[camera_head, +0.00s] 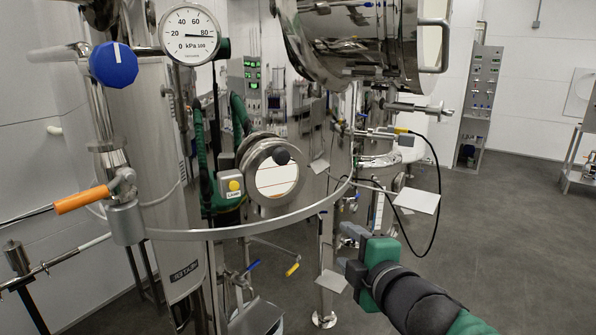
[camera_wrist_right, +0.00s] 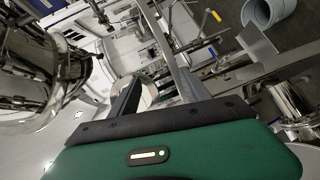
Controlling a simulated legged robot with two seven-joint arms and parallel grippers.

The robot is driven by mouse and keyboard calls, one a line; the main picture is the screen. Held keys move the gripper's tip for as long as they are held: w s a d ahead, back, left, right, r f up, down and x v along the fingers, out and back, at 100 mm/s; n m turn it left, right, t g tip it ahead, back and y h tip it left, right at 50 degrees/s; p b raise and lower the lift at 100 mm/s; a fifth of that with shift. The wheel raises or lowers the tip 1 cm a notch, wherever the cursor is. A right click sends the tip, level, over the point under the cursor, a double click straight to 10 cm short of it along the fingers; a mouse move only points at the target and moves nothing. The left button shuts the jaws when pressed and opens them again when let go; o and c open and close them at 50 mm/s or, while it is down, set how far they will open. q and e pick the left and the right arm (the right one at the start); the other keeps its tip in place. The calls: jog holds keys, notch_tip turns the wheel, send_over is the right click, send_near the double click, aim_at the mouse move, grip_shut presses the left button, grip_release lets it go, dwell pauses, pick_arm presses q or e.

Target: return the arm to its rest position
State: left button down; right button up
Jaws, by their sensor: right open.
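My right gripper (camera_head: 346,250) shows in the head view, right of centre and low, with its arm coming in from the lower right. Its fingers point left toward the steel tank (camera_head: 325,185) and are apart, with nothing seen between them. In the right wrist view the open fingers (camera_wrist_right: 148,70) reach up from the green gripper body, with tank fittings and pipework beyond. Whether any finger touches the tank's leg or fittings cannot be told. My left gripper is not in view.
A gauge (camera_head: 190,36), blue knob (camera_head: 113,64) and orange-handled valve (camera_head: 82,199) stand at the left. A round sight glass (camera_head: 277,178) is on the tank. A black cable (camera_head: 437,190) hangs near my right gripper. Open floor (camera_head: 500,235) lies at the right.

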jog(key=s+d+f+m+g+h, duration=0.2)
jog(key=s+d+f+m+g, duration=0.3)
jog(key=f, duration=0.7)
jog(key=s+d+f+m+g+h, duration=0.1)
jog(key=s+d+f+m+h, duration=0.1)
jog(key=f+m, duration=0.65)
jog(key=s+f+m+g, duration=0.5)
jog(key=s+f+g, duration=0.1)
jog(key=s+f, duration=0.8)
jog(key=shift+d+f+y, duration=0.3)
jog(key=shift+d+f, duration=0.15)
jog(key=shift+f, duration=0.05)
jog(key=shift+m, duration=0.25)
jog(key=shift+c, duration=0.4)
